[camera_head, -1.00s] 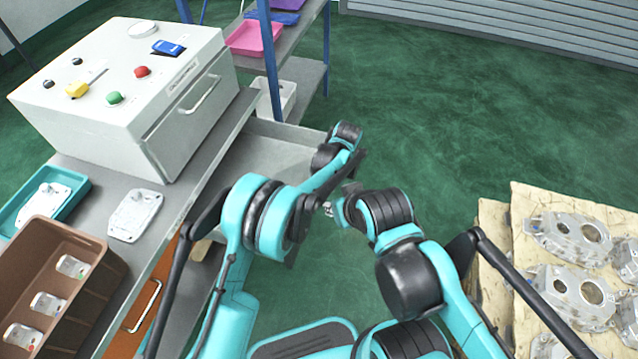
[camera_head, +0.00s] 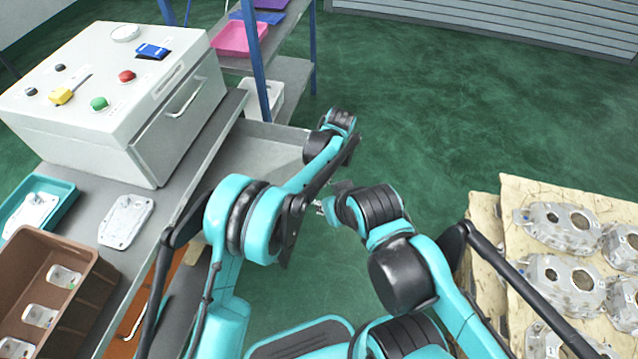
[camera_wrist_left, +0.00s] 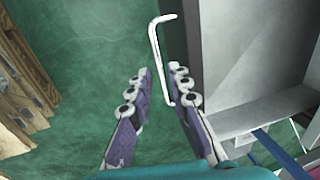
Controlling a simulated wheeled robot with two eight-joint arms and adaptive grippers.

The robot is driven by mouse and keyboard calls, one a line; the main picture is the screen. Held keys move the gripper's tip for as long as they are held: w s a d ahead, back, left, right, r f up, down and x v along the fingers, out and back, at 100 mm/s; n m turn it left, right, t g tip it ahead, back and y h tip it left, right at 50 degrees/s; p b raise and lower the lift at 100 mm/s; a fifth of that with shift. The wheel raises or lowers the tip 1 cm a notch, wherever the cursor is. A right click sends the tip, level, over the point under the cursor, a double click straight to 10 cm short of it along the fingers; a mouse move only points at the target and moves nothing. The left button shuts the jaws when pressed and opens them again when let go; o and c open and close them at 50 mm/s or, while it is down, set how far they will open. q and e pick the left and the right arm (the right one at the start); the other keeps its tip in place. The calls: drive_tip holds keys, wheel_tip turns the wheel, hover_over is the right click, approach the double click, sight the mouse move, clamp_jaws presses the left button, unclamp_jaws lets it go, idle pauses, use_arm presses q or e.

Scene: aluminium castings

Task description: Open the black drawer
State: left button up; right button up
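A pulled-out drawer (camera_head: 265,152) under the workbench shows in the head view. Its inside looks grey, and I cannot make out a black face. My left arm covers its outer end. In the left wrist view, a white bar handle (camera_wrist_left: 157,60) stands out from the drawer's front panel (camera_wrist_left: 180,45). My left gripper (camera_wrist_left: 160,80) is open, with its fingers apart on either side of the handle's lower end. I cannot tell if they touch it. In the head view my left fingers are hidden. My right gripper (camera_head: 323,208) is small and partly hidden, away from the drawer.
A white control box (camera_head: 110,130) with a handle stands on the workbench (camera_head: 85,182). A brown crate (camera_head: 92,290) and a teal tray (camera_head: 62,215) are nearby. A shelf rack (camera_head: 290,75) stands behind. Castings (camera_head: 565,228) lie at the right. Green floor is clear beyond the arms.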

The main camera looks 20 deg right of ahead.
use_arm(q)
wheel_tip(320, 180, up, 8)
drive_tip(key=d, duration=0.1)
drive_tip(key=shift+s+f, duration=0.15)
drive_tip(key=shift+s, duration=0.3)
drive_tip(key=shift+d, duration=0.1)
drive_tip(key=s+a+r+n+t+h, duration=0.1)
drive_tip(key=s+a+r+n, duration=0.1)
drive_tip(key=a+r, duration=0.75)
drive_tip(key=s+a+r+n+t+h, duration=0.1)
drive_tip(key=a+r, duration=0.3)
drive_tip(key=a, duration=1.1)
drive_tip(key=s+a+f+n+t, duration=0.3)
drive_tip(key=s+a+n+t, duration=0.1)
drive_tip(key=s+a, duration=1.1)
drive_tip(key=a, duration=0.2)
drive_tip(key=shift+s+a, duration=0.3)
drive_tip(key=shift+a, duration=0.1)
